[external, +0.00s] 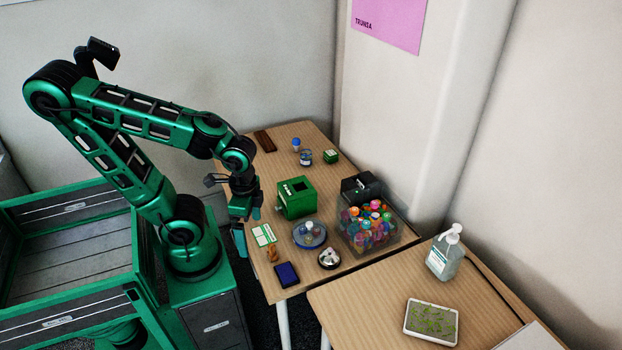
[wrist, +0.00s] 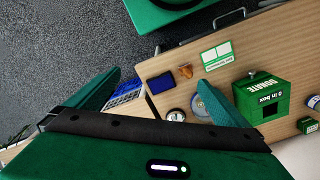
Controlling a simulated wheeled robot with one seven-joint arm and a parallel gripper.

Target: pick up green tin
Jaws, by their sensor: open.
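A small green tin with a pale top (external: 331,156) stands toward the back of the wooden table. What looks like the same tin shows at the right of the wrist view (wrist: 307,125). A larger green donation box with a dark top opening (external: 297,198) stands nearer my gripper; it also shows in the wrist view (wrist: 262,97). My gripper (external: 247,226) is open and empty, pointing down by the table's left edge.
A clear bin of colourful items (external: 369,232), a black device (external: 360,188), a blue round dish (external: 309,236), a silver round item (external: 329,258), a dark blue box (external: 286,274) and a green-white card (external: 263,235) crowd the table. A sanitizer bottle (external: 443,256) stands right.

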